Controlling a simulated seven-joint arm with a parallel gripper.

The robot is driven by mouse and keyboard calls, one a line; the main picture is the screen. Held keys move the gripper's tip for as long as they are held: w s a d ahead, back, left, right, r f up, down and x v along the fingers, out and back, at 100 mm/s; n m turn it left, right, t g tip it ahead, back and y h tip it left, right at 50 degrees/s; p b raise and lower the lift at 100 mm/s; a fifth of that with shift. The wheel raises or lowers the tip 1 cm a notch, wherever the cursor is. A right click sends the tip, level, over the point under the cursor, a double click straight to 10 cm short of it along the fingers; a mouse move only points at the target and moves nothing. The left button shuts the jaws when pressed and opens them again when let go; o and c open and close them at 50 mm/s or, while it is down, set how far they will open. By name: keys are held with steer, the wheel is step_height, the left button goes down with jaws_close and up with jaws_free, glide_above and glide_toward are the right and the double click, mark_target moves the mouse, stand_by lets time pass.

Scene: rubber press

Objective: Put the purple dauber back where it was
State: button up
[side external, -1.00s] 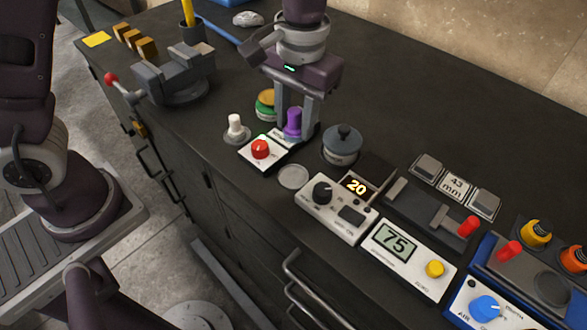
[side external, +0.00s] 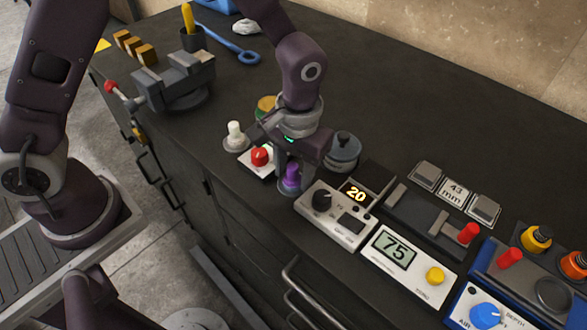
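The purple dauber (side external: 291,180) is upright in the side external view, at the small round grey disc (side external: 287,192) in front of the red-button box. My gripper (side external: 291,168) points down over it, with its fingers on either side of the dauber and shut on it. The hand hides the dauber's top and part of the fingers. I cannot tell whether the dauber's base rests on the disc or hangs just above it.
The red-button box (side external: 260,158) and a white dauber (side external: 235,133) stand left of my gripper. The dial box (side external: 333,214) showing 20 is just in front right.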

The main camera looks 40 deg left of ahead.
mark_target(297, 168)
step_height(297, 168, up, 12)
steer(key=s+a+r+t+h, duration=0.1)
steer(key=s+a+r+t, duration=0.1)
steer(key=s+a+r, duration=0.55)
steer(key=s+a+r+m+t, duration=0.1)
steer(key=s+a+r+t, duration=0.1)
steer(key=s, duration=0.8)
steer(key=a+t, duration=0.1)
steer(key=a, duration=0.1)
steer(key=shift+a+r+m+t, duration=0.15)
steer(key=shift+a+m+t, duration=0.15)
steer(key=shift+m+t, duration=0.1)
steer(key=shift+o, duration=0.5)
steer(key=shift+w, duration=0.1)
stand_by(0.5)
